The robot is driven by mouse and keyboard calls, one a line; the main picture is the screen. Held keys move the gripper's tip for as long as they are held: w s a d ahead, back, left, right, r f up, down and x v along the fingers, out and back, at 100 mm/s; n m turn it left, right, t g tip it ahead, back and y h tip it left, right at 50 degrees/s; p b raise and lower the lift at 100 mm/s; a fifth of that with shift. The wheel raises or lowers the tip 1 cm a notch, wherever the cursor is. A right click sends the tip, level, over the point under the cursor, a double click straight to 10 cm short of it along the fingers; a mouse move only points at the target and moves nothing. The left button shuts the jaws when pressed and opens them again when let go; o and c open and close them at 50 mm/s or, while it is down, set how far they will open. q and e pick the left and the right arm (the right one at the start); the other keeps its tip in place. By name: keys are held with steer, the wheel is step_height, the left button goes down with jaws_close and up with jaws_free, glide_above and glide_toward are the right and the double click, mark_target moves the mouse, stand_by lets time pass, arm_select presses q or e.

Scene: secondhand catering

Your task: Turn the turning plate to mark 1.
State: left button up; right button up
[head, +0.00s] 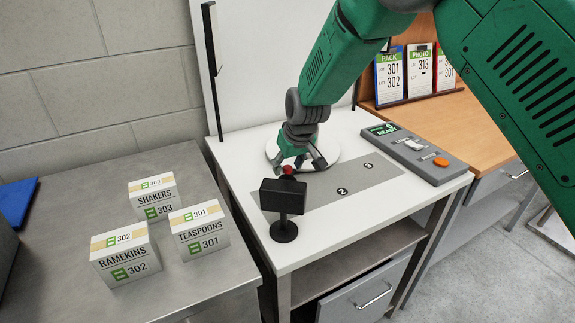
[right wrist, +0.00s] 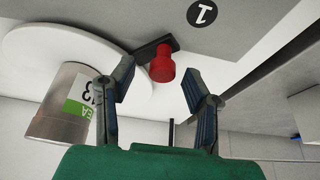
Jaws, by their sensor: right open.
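The white turning plate (head: 335,158) lies on the white worktop, partly hidden by my right arm; it also shows in the right wrist view (right wrist: 35,45). A dark pointer (right wrist: 150,50) with a red knob (right wrist: 162,66) sticks out from its edge; the red knob also shows in the head view (head: 288,170). Mark 1 (right wrist: 202,12) is on the grey strip, apart from the pointer. Marks 2 (head: 342,191) and 3 (head: 368,166) lie further along. My right gripper (right wrist: 158,82) is open, with the knob in view between its fingertips; I see no clear contact. My left gripper is not in view.
A grey-brown can (right wrist: 68,105) with a green label stands on the plate. A black stand (head: 284,205) is close in front of the gripper. A control box (head: 415,150) with an orange button stands right. Labelled boxes (head: 152,195) sit on the left table.

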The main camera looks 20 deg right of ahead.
steer(key=v, duration=1.2)
